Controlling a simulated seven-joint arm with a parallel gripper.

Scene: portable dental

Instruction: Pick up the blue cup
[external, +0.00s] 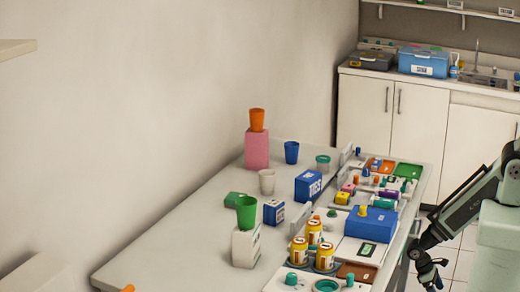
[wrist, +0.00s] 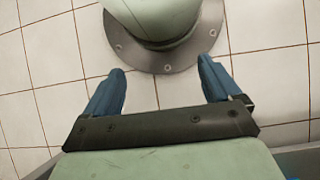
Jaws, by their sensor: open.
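The blue cup (external: 292,152) stands upright toward the back of the long white table in the external view, to the right of a pink box. My gripper (external: 431,272) hangs low off the right side of the table, well away from the cup. In the wrist view my gripper (wrist: 158,88) is open and empty, its two blue fingers spread apart over the tiled floor. The cup is not in the wrist view.
Near the cup are the pink box (external: 257,150) with an orange cup (external: 257,120) on top, a white cup (external: 267,182) and a blue box (external: 308,185). A green cup (external: 246,212) sits on a white box (external: 246,247). Several trays and small items crowd the table's right side.

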